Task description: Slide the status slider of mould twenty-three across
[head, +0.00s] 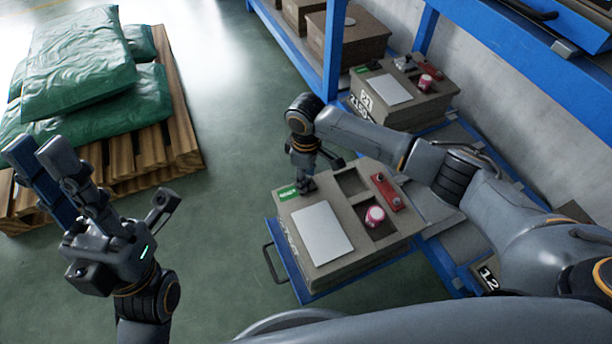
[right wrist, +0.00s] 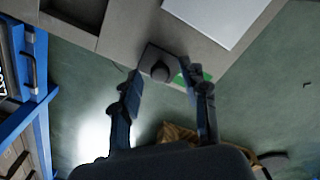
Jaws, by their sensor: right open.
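The near mould (head: 352,262) is a grey-brown box on a pulled-out blue drawer; the number on its side is too oblique to read. On its top left corner is a green status label (head: 286,193). My right gripper (head: 307,182) is over this corner. In the right wrist view its open fingers (right wrist: 163,82) are on either side of the knob, with no clear contact. My left gripper (head: 98,180) is open and empty, away from the mould.
The near mould's top carries a white sheet (head: 321,232), a pink-and-white part (head: 375,215) in a pocket and a red piece (head: 386,191). Another mould (head: 412,103), marked 21, stands on the blue rack (head: 333,60) behind. Green sacks (head: 75,60) lie on a pallet at left.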

